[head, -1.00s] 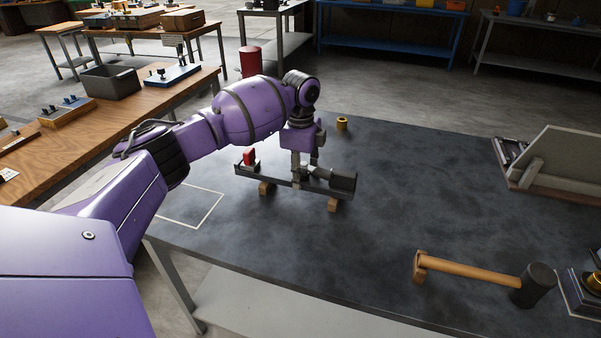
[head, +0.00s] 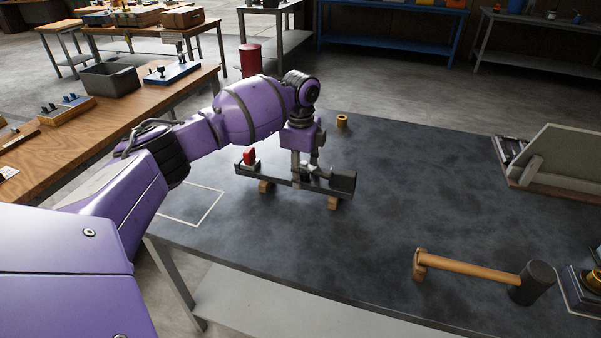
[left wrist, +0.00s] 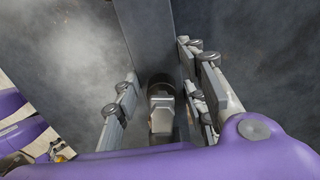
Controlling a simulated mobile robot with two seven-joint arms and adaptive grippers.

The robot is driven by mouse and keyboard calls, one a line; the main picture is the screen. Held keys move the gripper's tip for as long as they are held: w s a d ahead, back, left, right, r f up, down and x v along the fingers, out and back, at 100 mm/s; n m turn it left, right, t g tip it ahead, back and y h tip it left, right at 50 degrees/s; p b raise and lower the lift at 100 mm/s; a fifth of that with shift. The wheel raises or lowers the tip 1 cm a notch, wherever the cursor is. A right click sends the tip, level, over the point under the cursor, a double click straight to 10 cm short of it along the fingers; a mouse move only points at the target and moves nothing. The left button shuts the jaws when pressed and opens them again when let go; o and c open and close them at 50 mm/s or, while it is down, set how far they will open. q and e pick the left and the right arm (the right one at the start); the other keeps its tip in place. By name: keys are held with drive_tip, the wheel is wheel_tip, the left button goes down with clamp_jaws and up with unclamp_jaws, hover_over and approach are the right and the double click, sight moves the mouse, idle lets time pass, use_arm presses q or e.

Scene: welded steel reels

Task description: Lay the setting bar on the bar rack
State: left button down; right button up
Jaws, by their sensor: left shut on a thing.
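The setting bar (head: 280,180) is a long dark steel bar with a red piece near its left end and a dark block at its right end. It lies level across two wooden blocks (head: 333,202) on the dark table; I cannot see a gap between bar and blocks. My left gripper (head: 306,178) points down and is shut on the bar, right of its middle. I cannot tell whether the wooden blocks are the bar rack. My right gripper is out of view.
A mallet (head: 470,268) lies at the table's front right. A brass ring (head: 342,121) stands behind my gripper. A slanted grey panel (head: 560,165) stands at the right edge. A white outlined square (head: 205,212) marks the left end. The table's middle is clear.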

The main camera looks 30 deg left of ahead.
use_arm(q)
drive_tip(key=shift+w, duration=0.1)
idle(0.3)
drive_tip(key=c, duration=1.1)
unclamp_jaws()
drive_tip(key=shift+o, duration=0.4)
drive_tip(key=shift+f, duration=0.2)
drive_tip(key=shift+r, duration=0.1)
